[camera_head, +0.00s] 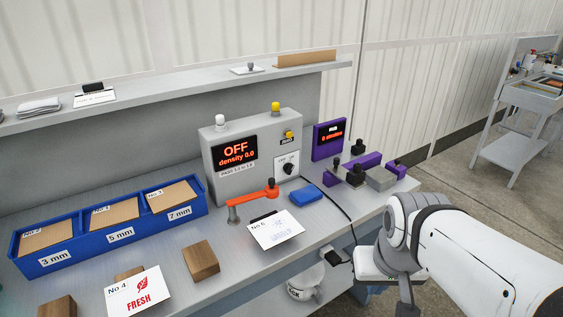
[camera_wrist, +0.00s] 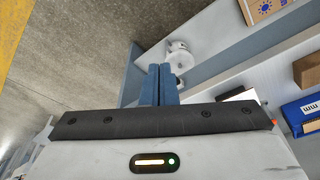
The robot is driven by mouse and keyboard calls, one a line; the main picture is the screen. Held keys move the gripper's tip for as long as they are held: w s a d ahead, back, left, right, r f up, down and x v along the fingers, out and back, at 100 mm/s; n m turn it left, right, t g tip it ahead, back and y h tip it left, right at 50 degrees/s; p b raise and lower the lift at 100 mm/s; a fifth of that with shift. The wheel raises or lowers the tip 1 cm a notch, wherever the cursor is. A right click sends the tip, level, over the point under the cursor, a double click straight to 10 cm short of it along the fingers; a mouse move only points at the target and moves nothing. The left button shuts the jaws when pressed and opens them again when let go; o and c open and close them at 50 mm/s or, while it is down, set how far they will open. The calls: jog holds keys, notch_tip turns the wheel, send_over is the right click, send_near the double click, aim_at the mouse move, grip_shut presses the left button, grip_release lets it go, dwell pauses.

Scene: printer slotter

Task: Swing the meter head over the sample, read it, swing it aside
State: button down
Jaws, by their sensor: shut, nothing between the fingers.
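The orange meter head arm (camera_head: 252,197) stands on a short grey post on the bench, with a dark knob at its right end. The sample card marked No 6 (camera_head: 276,231) lies just in front of the arm. The grey meter box (camera_head: 225,180) behind reads OFF and density 0.0 in red on its display (camera_head: 236,152). A dark selector knob (camera_head: 288,169) sits on its OFF/ON plate. My gripper (camera_wrist: 159,66) points away from the bench top in the wrist view; its two blue fingers are together with nothing between them. The gripper is low at the right in the head view, away from the arm.
A blue block (camera_head: 306,195) lies right of the arm. Purple devices (camera_head: 363,160) with black knobs stand farther right. A blue tray (camera_head: 113,237) of brown cards is at left. Wooden blocks (camera_head: 201,261) and a FRESH card (camera_head: 137,291) lie at the front. A shelf (camera_head: 190,83) runs behind.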

jog(key=w+a+f+m+g+y+b, duration=0.1)
jog(key=a+f+m+y, duration=0.15)
jog(key=a+m, duration=0.2)
jog(key=a+f+m+g+y+b, duration=0.1)
jog(key=a+f+m+g+y, duration=0.1)
jog(key=a+m+y, duration=0.3)
jog(key=m+t+y+b, duration=0.45)
jog(key=m+t, duration=0.85)
jog(key=m, duration=2.3)
send_near(274, 183)
jog(key=shift+y, duration=0.3)
jog(key=x, duration=0.2)
jog(key=p+x, duration=0.1)
jog(key=x, duration=0.3)
jog(key=shift+w+a+f, duration=0.2)
jog(key=shift+w+f, duration=0.05)
jog(key=shift+w, duration=0.05)
jog(key=shift+p, duration=0.3)
